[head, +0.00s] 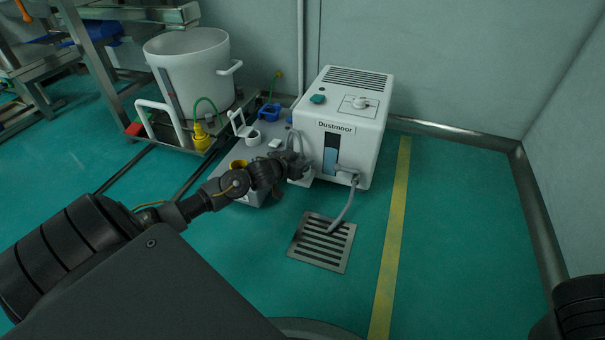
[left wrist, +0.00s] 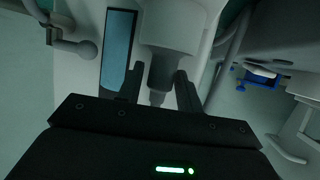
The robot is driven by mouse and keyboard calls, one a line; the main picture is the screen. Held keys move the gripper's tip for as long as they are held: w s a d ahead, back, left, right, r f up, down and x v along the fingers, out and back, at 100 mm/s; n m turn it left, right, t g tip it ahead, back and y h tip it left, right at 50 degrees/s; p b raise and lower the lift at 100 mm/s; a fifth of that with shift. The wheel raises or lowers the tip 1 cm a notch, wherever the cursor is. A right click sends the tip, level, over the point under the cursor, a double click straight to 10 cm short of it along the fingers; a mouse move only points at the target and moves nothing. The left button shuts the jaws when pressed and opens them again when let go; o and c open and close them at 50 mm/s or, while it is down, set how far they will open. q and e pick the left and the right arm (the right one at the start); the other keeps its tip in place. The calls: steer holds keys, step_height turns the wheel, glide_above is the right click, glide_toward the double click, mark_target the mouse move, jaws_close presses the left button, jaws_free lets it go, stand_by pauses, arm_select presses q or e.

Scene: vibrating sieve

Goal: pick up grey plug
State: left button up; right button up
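A grey plug-like piece (left wrist: 159,72) with a narrow tip hangs below a wider pale cylinder in the left wrist view. My left gripper (left wrist: 159,92) is open, with one finger on each side of its narrow part. Gaps seem to show between the piece and both fingers. In the head view my left gripper (head: 300,170) is at the lower left front of the white Dustmoor machine (head: 362,112). The plug is hard to make out there behind the gripper. My right gripper is not in view.
A grey hose (head: 345,205) runs from the machine's front to a floor drain grate (head: 322,243). A low grey unit (head: 262,140) with blue and yellow fittings stands left of the machine. A white bucket (head: 190,70) is behind it. Floor by the yellow line (head: 392,240) is clear.

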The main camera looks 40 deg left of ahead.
arm_select(q)
steer(key=shift+w, duration=0.2)
steer(key=shift+c, duration=0.2)
steer(key=c, duration=0.7)
steer(key=shift+c, duration=0.2)
